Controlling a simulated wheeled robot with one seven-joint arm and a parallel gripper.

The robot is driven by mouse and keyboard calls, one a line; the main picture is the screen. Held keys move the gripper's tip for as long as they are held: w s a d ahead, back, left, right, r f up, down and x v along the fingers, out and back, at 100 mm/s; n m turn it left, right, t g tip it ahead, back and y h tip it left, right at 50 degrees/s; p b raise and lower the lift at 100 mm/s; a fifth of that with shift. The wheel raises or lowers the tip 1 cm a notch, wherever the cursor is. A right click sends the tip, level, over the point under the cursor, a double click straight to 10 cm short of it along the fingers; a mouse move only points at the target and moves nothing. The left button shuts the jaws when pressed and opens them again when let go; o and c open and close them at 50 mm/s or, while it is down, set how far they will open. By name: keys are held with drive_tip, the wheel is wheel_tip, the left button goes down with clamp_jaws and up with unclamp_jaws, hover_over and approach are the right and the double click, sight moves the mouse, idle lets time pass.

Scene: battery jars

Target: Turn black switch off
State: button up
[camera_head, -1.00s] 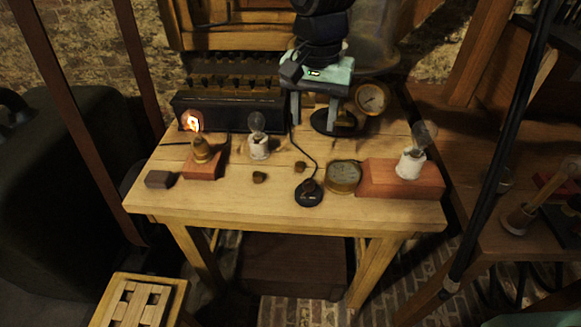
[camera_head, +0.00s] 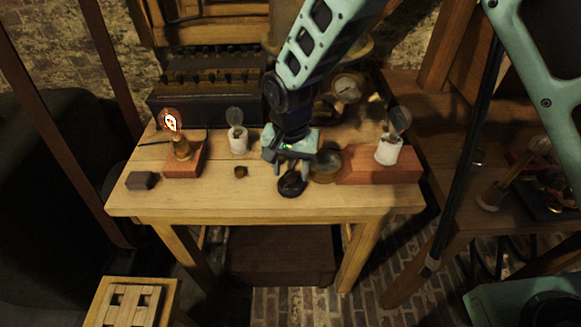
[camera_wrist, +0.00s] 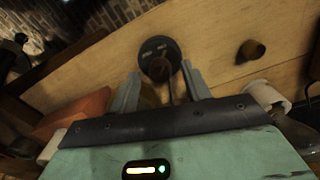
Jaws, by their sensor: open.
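The black switch (camera_head: 292,184) is a small round black base on the front middle of the wooden table. In the wrist view the switch (camera_wrist: 158,47) lies just beyond my fingertips, near the middle. A dark lever seems to run from it toward my gripper; its exact position is hard to tell. My gripper (camera_head: 288,172) is above and just behind the switch, fingers pointing down. In the wrist view my gripper (camera_wrist: 160,72) is open, its two fingers on either side of the switch's near part. I cannot tell whether they touch it. The bulb (camera_head: 170,122) at left glows.
An unlit bulb in a white socket (camera_head: 388,151) sits on a red block (camera_head: 350,170). Another white socket (camera_head: 238,144) and a small brown knob (camera_head: 240,171) are to the left. The table's front (camera_head: 220,203) is clear.

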drive_tip(key=shift+f, duration=0.4)
drive_tip(key=c, duration=1)
